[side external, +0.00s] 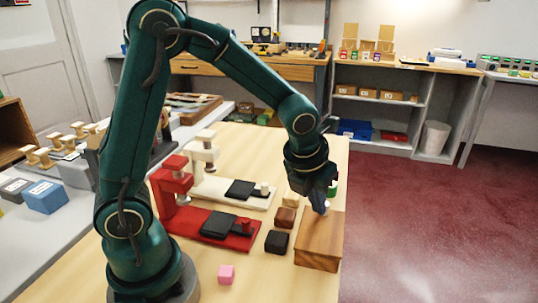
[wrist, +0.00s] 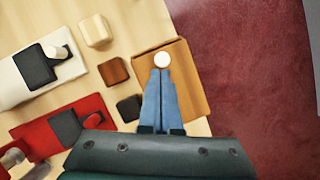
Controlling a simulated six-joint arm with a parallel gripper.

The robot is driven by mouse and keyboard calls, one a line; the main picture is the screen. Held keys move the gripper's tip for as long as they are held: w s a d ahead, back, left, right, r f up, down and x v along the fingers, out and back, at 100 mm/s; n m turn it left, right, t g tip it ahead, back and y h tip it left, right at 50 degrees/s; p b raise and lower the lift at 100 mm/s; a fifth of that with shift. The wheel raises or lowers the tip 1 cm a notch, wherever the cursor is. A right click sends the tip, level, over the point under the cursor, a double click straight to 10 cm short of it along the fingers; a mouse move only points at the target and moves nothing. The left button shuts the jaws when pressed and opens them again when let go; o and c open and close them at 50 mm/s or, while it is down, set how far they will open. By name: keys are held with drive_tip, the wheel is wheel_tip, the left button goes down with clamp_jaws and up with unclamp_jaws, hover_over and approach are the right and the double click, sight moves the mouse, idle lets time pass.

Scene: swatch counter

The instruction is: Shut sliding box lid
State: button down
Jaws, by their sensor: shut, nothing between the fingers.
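A wooden box (side external: 319,249) with a brown grained top stands near the right edge of the light table. It also shows in the wrist view (wrist: 192,95). A round white knob (wrist: 162,60) sits by the box's far end; my gripper partly hides it in the side view. My gripper (side external: 321,212) points down over the box. In the wrist view its blue fingers (wrist: 161,72) are together and empty, with the tips right beside the knob. I cannot tell whether they touch it. The fingers cover part of the top, and how far the lid is open is unclear.
Left of the box are a black block (side external: 277,242), a brown block (side external: 285,217) and a cream block (side external: 292,199). A red stand (side external: 180,222) and a white stand (side external: 230,190) lie further left.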

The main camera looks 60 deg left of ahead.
drive_tip(key=shift+w+a, duration=0.45)
